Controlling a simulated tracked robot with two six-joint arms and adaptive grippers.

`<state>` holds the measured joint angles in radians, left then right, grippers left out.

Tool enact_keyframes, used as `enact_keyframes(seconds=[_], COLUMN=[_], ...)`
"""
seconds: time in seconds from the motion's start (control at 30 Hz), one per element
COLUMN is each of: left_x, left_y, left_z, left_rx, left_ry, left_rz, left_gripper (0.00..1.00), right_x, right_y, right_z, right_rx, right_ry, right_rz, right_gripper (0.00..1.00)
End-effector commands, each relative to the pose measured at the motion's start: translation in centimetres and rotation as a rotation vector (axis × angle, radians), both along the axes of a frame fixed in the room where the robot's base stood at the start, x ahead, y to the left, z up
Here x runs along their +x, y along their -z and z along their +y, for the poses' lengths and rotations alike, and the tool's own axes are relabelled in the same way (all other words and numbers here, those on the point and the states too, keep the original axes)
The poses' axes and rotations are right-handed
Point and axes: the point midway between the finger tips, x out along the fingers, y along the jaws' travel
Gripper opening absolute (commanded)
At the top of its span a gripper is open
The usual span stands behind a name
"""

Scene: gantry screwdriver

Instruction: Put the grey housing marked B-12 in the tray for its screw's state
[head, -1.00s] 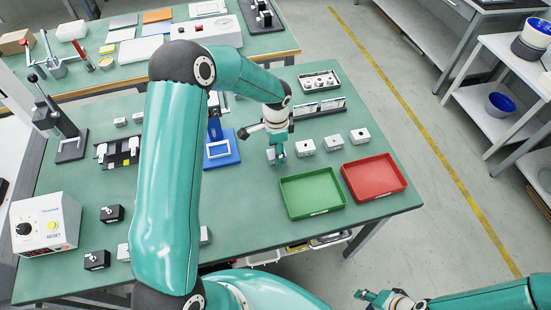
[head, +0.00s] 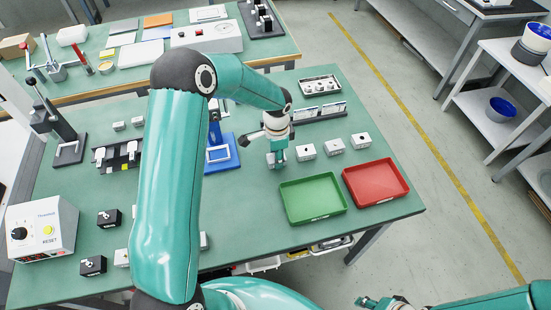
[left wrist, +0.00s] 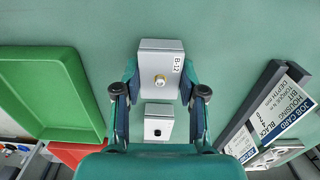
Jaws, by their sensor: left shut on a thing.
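The grey housing marked B-12 (left wrist: 149,60) is between the fingers of my left gripper (left wrist: 160,96) in the left wrist view. In the head view my left gripper (head: 277,160) points down at the table, left of a row of grey housings, and is shut on B-12. Whether B-12 touches the table is unclear. The green tray (head: 313,218) and the red tray (head: 377,200) lie side by side to the right, nearer the front edge. My right gripper (head: 372,301) is low in the head view, clear of the table.
Three grey housings (head: 306,152) stand in a row behind the trays. A blue fixture (head: 232,160) is left of my left gripper. A job card holder (left wrist: 270,105) shows in the left wrist view. A control box (head: 45,230) stands at the table's left.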

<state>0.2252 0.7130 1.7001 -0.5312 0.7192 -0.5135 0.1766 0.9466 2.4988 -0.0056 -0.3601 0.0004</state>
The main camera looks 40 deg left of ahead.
Motion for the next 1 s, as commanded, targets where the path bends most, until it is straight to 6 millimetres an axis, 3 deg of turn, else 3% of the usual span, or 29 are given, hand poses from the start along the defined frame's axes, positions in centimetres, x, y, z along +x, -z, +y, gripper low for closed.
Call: enact_keyframes(seconds=[0.7, 1.0], left_x=[0.0, 0.0], left_y=[-5.5, -6.0], left_z=[0.0, -0.1], left_rx=[0.001, 0.000], left_ry=[0.001, 0.001], left_rz=[-0.001, 0.000], left_gripper=[0.00, 0.00], right_x=[0.0, 0.0], right_y=[-3.3, -3.5], right_z=[0.0, 0.0], right_rx=[0.000, 0.000], right_ry=[0.000, 0.000], right_rz=[0.000, 0.000], right_gripper=[0.40, 0.40])
